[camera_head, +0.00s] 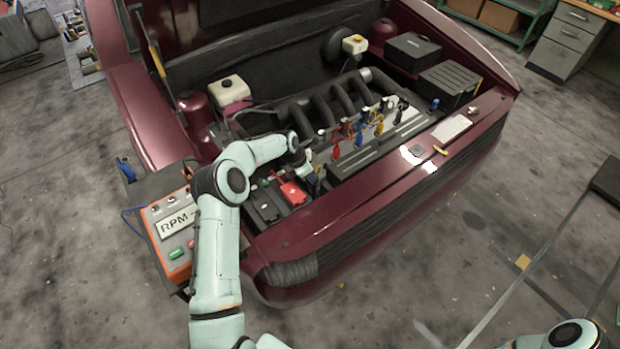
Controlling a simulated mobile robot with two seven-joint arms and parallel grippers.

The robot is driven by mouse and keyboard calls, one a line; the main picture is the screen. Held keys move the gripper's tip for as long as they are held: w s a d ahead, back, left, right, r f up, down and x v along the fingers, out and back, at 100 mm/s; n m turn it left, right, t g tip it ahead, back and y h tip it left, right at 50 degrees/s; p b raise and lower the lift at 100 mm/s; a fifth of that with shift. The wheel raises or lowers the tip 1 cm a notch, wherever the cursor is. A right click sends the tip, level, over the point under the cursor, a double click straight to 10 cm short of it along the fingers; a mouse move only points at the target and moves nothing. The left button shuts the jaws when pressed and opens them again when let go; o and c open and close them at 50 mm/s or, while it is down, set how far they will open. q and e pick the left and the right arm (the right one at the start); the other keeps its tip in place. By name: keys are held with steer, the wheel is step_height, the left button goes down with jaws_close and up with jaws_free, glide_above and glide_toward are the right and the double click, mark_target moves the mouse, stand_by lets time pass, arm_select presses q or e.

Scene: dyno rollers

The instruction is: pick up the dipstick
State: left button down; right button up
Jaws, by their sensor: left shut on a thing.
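My left arm reaches over the open engine bay of the dark red car. My left gripper (314,183) is low at the left end of the engine (400,130), just right of the red-capped battery. It is shut on a thin thing that appears to be the dipstick. The dipstick is too small and too covered by the fingers to make out clearly. Only part of my right arm shows at the bottom right corner; its gripper is out of view.
The battery (264,208) with a red cover (293,194) is close beside the left gripper. Several coloured plugs stand on the engine. The car's front panel (375,195) lies in front. An RPM box (172,226) stands at left. The floor at lower right is mostly clear.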

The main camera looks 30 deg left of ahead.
arm_select(q)
step_height(320, 180, up, 10)
step_height(320, 180, up, 17)
steer(key=p, duration=0.1)
arm_select(e)
steer(key=shift+w+r, duration=1)
steer(key=shift+w, duration=0.2)
arm_select(q)
steer(key=shift+s, duration=0.1)
